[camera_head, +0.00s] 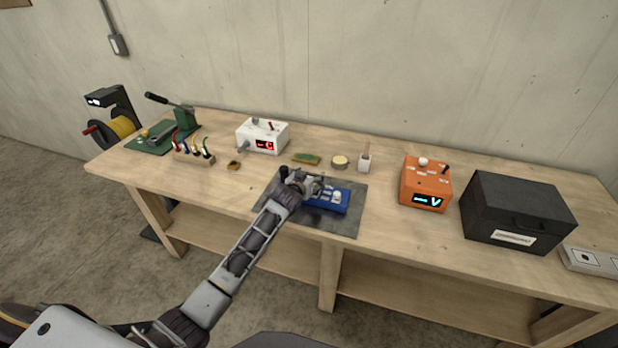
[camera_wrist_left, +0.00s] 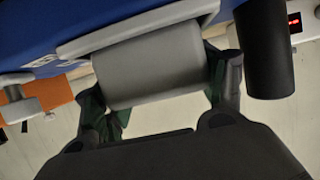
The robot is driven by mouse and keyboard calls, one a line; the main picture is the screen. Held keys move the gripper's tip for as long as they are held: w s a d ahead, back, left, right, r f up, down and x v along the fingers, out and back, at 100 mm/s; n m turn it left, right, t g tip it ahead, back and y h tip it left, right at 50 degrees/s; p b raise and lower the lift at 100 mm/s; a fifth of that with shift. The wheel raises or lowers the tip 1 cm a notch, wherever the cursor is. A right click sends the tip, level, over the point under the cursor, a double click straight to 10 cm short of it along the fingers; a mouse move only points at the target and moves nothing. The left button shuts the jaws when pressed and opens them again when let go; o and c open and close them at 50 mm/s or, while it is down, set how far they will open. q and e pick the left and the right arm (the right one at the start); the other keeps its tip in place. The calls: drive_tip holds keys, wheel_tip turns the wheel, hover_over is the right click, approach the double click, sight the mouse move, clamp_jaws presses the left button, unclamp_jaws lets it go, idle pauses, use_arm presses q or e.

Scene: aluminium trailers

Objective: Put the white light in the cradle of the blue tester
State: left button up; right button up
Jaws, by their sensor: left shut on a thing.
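The blue tester (camera_head: 326,200) lies on a dark mat at the middle of the bench, with pale parts on its top. My left gripper (camera_head: 303,181) is at its left end and hides part of it. In the left wrist view, the gripper (camera_wrist_left: 160,82) is shut on the pale, blocky white light (camera_wrist_left: 152,66), with a finger on each side. The light is right at the tester's blue body (camera_wrist_left: 70,22) and overlaps a pale rim (camera_wrist_left: 135,32), likely the cradle. I cannot tell whether it is seated or only in front. My right gripper is out of view.
A dark cylinder (camera_wrist_left: 265,55) stands close beside the gripper. The dark mat (camera_head: 338,227) is clear in front of the tester. Behind are a green-and-tan piece (camera_head: 306,158), a round tin (camera_head: 339,162) and a white brush pot (camera_head: 364,163). An orange tester (camera_head: 425,181) stands right.

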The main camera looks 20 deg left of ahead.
use_arm(q)
drive_tip(key=o, duration=1.1)
drive_tip(key=shift+f, duration=0.1)
drive_tip(key=shift+s, duration=0.1)
drive_tip(key=shift+r+b+v, duration=0.2)
drive_tip(key=shift+b+v, duration=0.25)
drive_tip(key=shift+v, duration=5.5)
